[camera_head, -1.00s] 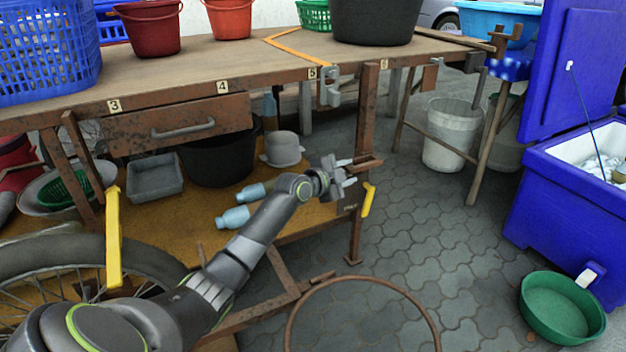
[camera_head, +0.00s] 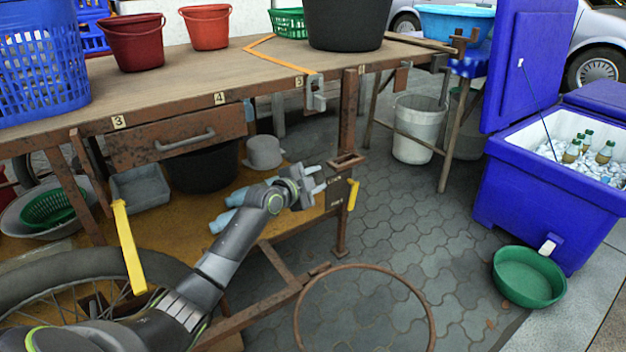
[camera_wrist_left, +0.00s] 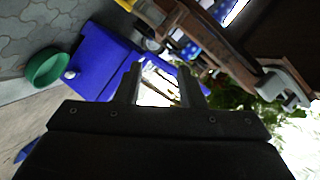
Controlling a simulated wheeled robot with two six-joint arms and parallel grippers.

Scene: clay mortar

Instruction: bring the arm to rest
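My left arm reaches in from the lower left in the head view. Its gripper (camera_head: 317,179) is in front of the cart's rusty corner post, below the wooden top. The two fingers stand apart with nothing between them. In the left wrist view the fingers (camera_wrist_left: 163,84) are also spread and empty, with the blue cooler (camera_wrist_left: 92,62) beyond them. Whether the gripper touches the rusty bracket (camera_head: 345,160) beside it is hard to tell. My right gripper is not in view.
The wooden cart (camera_head: 180,85) carries baskets and buckets, with a metal clamp (camera_head: 315,93) on its edge. A rusty hoop (camera_head: 432,325) is low in front. A blue cooler (camera_head: 545,205) with bottles and a green basin (camera_head: 528,277) stand right. Paving between is clear.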

